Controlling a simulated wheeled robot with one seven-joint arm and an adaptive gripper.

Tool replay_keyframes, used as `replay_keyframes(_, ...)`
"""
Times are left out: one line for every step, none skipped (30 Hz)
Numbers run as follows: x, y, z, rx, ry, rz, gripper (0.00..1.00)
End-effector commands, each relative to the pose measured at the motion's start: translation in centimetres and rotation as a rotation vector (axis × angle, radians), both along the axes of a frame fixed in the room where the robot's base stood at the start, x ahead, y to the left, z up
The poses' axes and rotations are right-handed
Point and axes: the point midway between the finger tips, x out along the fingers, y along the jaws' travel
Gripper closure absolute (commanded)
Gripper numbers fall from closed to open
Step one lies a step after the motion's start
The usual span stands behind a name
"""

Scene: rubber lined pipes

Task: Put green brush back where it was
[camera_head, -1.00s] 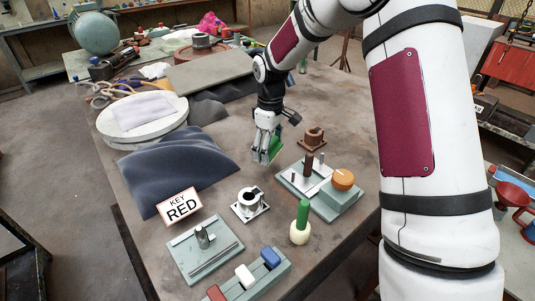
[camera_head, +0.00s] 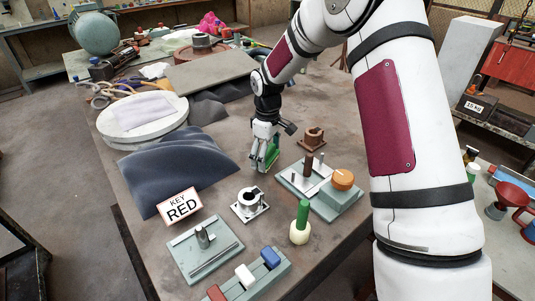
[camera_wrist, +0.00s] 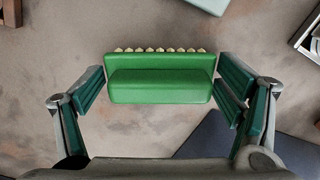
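The green brush (camera_wrist: 160,84) lies across the middle of the wrist view, its pale bristle tufts along the upper edge. In the head view the green brush (camera_head: 273,155) shows partly between the fingers of my gripper (camera_head: 262,166), which points down over the middle of the table. The fingers hide part of the brush. I cannot tell whether it touches the tabletop.
Right of my gripper stands a grey-green fixture with pegs and an orange knob (camera_head: 343,179), with a brown part (camera_head: 313,138) behind. In front are a white flanged ring (camera_head: 250,203) and a green-handled brush (camera_head: 302,215). Dark cloth (camera_head: 175,165) lies left. Bare tabletop surrounds the gripper.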

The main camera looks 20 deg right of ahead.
Motion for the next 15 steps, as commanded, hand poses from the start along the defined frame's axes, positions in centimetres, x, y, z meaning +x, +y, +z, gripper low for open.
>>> replay_keyframes(0.0, 0.0, 0.0, 0.000, 0.000, 0.000, 0.04)
replay_keyframes(0.0, 0.0, 0.0, 0.000, 0.000, 0.000, 0.04)
replay_keyframes(0.0, 0.0, 0.0, 0.000, 0.000, 0.000, 0.04)
replay_keyframes(0.0, 0.0, 0.0, 0.000, 0.000, 0.000, 0.04)
replay_keyframes(0.0, 0.0, 0.0, 0.000, 0.000, 0.000, 0.04)
replay_keyframes(0.0, 0.0, 0.0, 0.000, 0.000, 0.000, 0.04)
replay_keyframes(0.0, 0.0, 0.0, 0.000, 0.000, 0.000, 0.04)
replay_keyframes(0.0, 0.0, 0.0, 0.000, 0.000, 0.000, 0.04)
replay_keyframes(0.0, 0.0, 0.0, 0.000, 0.000, 0.000, 0.04)
replay_keyframes(0.0, 0.0, 0.1, 0.000, 0.000, 0.000, 0.04)
replay_keyframes(0.0, 0.0, 0.1, 0.000, 0.000, 0.000, 0.04)
replay_keyframes(0.0, 0.0, 0.3, 0.000, 0.000, 0.000, 0.04)
replay_keyframes(0.0, 0.0, 0.5, 0.000, 0.000, 0.000, 0.04)
replay_keyframes(0.0, 0.0, 0.8, 0.000, -0.001, 0.000, 0.04)
replay_keyframes(0.1, 0.0, 1.2, 0.000, -0.003, 0.000, 0.04)
